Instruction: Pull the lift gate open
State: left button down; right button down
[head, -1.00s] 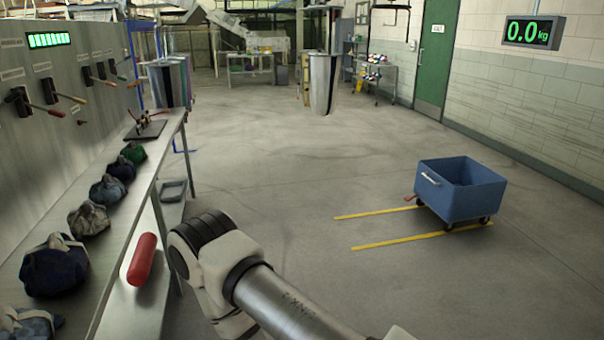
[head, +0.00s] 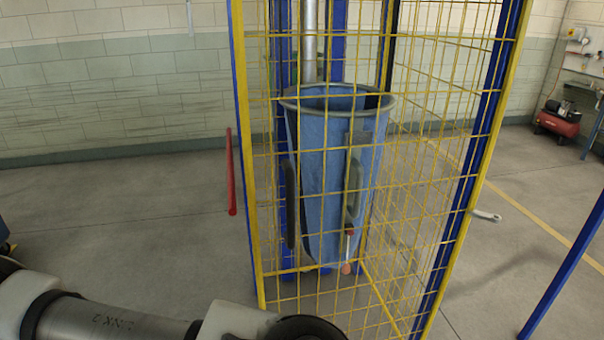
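The lift gate (head: 325,218) is a yellow wire-mesh panel in the middle of the head view. It stands upright across the near side of a cage with blue posts and looks shut. A pale grey lever-like handle (head: 487,216) sticks out at the right edge of the cage. A red upright bar (head: 231,172) shows at the left edge. One of my arms crosses the lower left, well below the handle. Neither gripper shows in this view.
A tall blue tub (head: 338,125) with a grey rim stands behind the mesh. A slanting blue post (head: 566,275) stands at the lower right. A red machine (head: 558,118) is at the far right. Floor is open left of the cage.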

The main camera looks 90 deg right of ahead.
aim_at(289, 236)
jog(key=z, duration=3.1)
